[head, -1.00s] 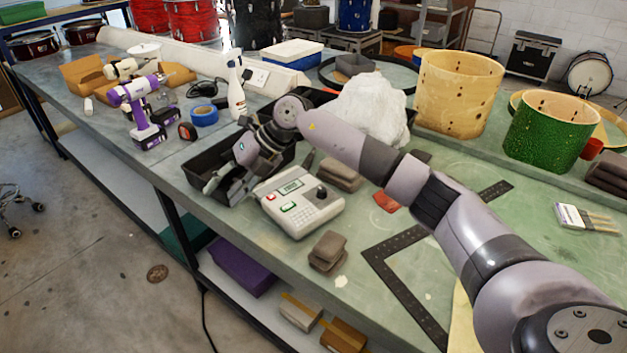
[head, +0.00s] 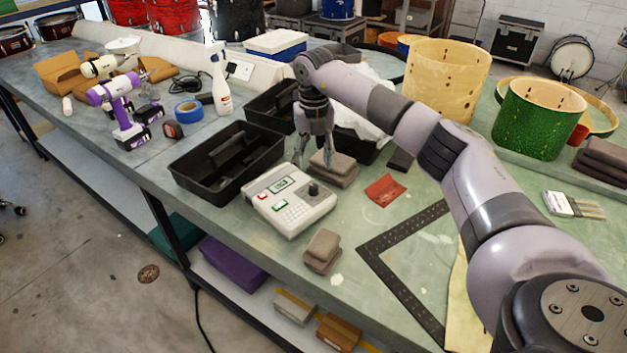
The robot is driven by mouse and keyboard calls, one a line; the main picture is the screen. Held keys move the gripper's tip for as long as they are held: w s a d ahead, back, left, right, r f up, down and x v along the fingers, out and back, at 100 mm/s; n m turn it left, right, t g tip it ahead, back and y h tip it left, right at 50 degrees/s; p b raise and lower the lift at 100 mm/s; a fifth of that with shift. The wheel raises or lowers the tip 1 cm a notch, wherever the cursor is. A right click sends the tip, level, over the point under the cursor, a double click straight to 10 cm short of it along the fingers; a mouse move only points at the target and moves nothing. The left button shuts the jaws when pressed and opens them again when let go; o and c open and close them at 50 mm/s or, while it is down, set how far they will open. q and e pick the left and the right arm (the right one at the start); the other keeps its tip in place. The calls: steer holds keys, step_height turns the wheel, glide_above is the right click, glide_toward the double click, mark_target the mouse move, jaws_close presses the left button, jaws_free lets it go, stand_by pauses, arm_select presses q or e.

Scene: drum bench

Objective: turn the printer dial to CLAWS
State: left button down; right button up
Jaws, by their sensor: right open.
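The printer (head: 289,202) is a white box on the bench with a small green display, a keypad, and red and green buttons. Its black dial (head: 313,189) stands at the right part of its top. Any dial labels are too small to read. My right gripper (head: 313,164) points down, open and empty, just behind the printer and above the dial's level. Its fingertips appear apart from the dial. My left gripper is not in view.
A black tote (head: 196,172) stands left of the printer. Grey-brown blocks lie behind (head: 338,172) and in front (head: 322,247). A black steel square (head: 385,280) and a red sheet (head: 386,190) lie to the right. Bare bench lies between them.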

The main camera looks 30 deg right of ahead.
mark_target(314, 186)
step_height(314, 186, down, 9)
steer(key=shift+r+p, duration=0.2)
steer(key=shift+p, duration=0.4)
steer(key=shift+c, duration=0.5)
jaws_close()
